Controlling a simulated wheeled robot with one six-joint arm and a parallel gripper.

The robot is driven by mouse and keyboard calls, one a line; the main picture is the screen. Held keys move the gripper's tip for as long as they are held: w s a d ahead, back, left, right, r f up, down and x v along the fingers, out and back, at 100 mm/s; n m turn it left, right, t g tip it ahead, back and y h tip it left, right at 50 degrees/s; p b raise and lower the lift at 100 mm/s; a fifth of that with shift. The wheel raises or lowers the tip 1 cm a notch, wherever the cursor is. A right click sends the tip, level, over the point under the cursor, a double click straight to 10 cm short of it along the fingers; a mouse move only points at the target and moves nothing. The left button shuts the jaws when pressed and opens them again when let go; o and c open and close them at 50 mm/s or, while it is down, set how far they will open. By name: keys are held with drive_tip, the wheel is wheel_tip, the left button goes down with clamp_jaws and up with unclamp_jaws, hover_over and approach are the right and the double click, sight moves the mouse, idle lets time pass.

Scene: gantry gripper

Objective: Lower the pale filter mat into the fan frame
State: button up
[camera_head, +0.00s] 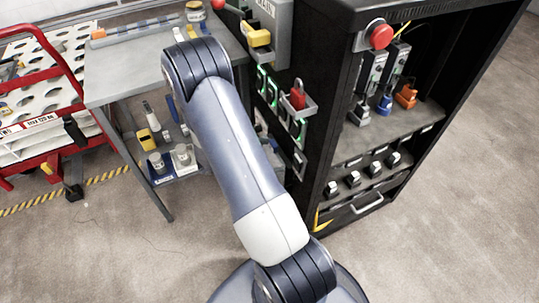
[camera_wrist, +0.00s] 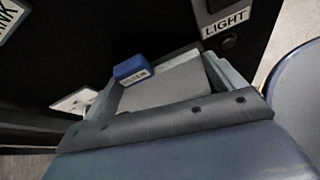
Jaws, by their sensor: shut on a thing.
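In the wrist view my gripper (camera_wrist: 166,72) reaches forward from the grey wrist housing. It is shut on a flat pale grey piece, which I take to be the filter mat (camera_wrist: 165,86), between its two fingers. A blue block with a white label (camera_wrist: 133,70) shows at the mat's far left corner; I cannot tell whether they touch. The fan frame cannot be made out in either view. In the head view my arm hides the gripper and the mat.
A grey workbench (camera_head: 125,72) and a red cart (camera_head: 52,120) stand at left. In the wrist view a dark panel carries a LIGHT label (camera_wrist: 226,21). The floor at right is clear.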

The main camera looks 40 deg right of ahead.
drive_tip(key=shift+f+b, duration=0.85)
drive_tip(key=shift+f, duration=0.15)
drive_tip(key=o, duration=1)
drive_tip(key=p+v, duration=0.1)
drive_tip(key=v, duration=1)
drive_tip(key=shift+d+f, duration=0.1)
drive_tip(key=shift+d, duration=0.05)
drive_tip(key=b+x, duration=0.1)
drive_tip(key=x, duration=0.9)
drive_tip(key=shift+s+d+f, duration=0.1)
drive_tip(key=shift+s+d, duration=0.05)
drive_tip(key=shift+d, duration=0.25)
drive_tip(key=shift+a+r+p, duration=0.1)
drive_tip(key=shift+r+p, duration=0.25)
drive_tip(key=shift+p, duration=0.05)
